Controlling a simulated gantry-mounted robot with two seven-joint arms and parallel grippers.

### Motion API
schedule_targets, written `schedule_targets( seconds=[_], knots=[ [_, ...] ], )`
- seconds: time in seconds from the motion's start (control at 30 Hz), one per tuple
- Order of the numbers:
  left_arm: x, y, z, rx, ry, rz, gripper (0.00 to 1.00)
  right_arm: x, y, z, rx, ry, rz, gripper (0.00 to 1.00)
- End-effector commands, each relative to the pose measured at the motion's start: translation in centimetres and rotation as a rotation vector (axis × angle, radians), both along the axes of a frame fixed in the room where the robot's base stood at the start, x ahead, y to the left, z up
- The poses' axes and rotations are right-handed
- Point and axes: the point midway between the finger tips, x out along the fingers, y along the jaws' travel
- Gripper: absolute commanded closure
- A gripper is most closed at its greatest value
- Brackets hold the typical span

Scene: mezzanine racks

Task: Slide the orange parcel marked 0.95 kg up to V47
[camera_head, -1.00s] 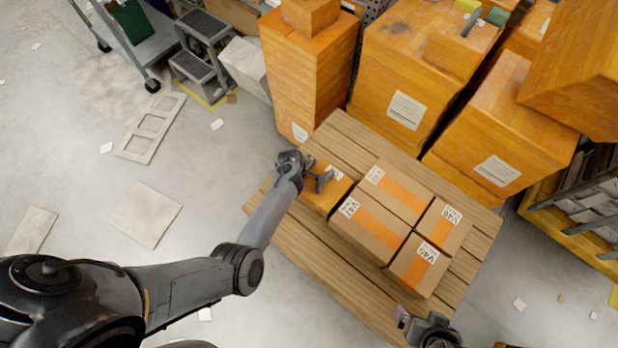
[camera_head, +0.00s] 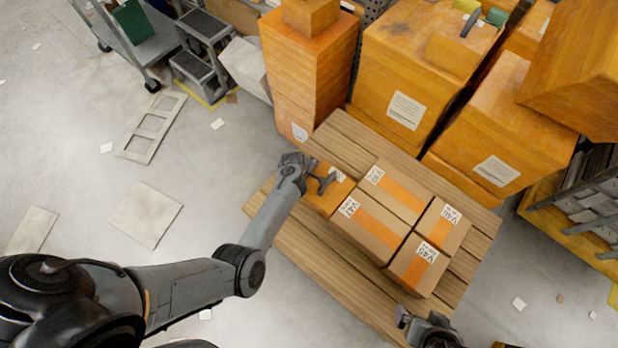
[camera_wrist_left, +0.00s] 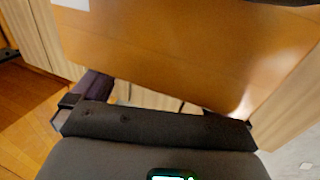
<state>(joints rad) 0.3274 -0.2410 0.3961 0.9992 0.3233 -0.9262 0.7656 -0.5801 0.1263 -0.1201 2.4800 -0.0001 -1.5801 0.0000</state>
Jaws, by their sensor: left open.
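The orange parcel (camera_head: 328,199) lies on the slatted wooden pallet (camera_head: 300,250), at the left end of a group of brown cartons with orange bands. The carton that appears to be marked V47 (camera_head: 372,229) is beside it on the right; any gap is hard to judge. My left gripper (camera_head: 327,183) is open at the parcel's top left, partly covering it. In the left wrist view an orange-brown surface, apparently the parcel (camera_wrist_left: 190,50), fills most of the picture beyond the gripper (camera_wrist_left: 165,105). The 0.95 kg mark is not legible. My right gripper (camera_head: 415,322) shows partly at the bottom edge.
Another banded carton (camera_head: 402,190) sits behind V47, with smaller ones (camera_head: 420,265) to the right. Tall orange-brown boxes (camera_head: 305,65) stand along the pallet's back. The pallet's front left strip is bare. Flat sheets (camera_head: 145,214) lie on the floor at left.

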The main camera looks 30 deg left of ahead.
Motion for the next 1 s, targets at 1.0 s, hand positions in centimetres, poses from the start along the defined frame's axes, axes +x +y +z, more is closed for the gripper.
schedule_targets(
  seconds=[1.0],
  knots=[
    [0.5,3.0,1.3,-0.001,0.0,0.0,0.0,0.0,0.2,1.1,0.009,0.0,-0.006,0.0]
  ],
)
